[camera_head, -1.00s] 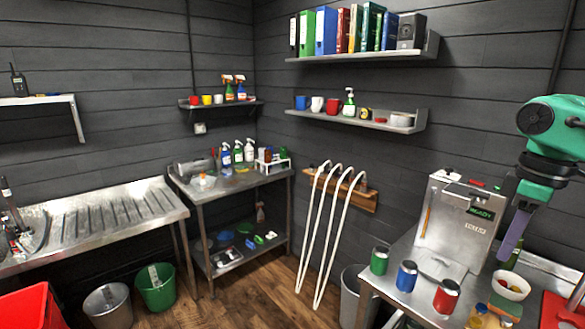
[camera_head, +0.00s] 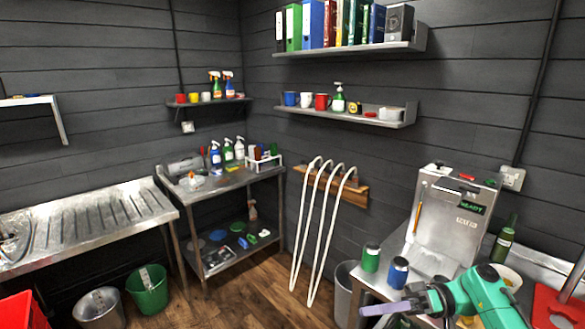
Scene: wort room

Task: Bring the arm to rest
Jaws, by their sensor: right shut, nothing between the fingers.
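My right arm, green and dark grey, reaches in from the lower right over the metal bench (camera_head: 366,284). Its right gripper (camera_head: 368,309) is low in the picture, pointing left, with its pale purple fingers shut and empty. The fingers are in front of the bench's near-left edge, below the blue can (camera_head: 398,273) and the green can (camera_head: 371,258). I cannot tell whether they touch anything. The arm hides part of the bench top. My left gripper is not in view.
A steel machine marked READY (camera_head: 453,222) stands on the bench, with a green bottle (camera_head: 502,243) beside it. A grey bin (camera_head: 343,292) stands left of the bench. White hoses (camera_head: 325,235) hang on the wall. The wooden floor (camera_head: 262,300) is clear in the middle.

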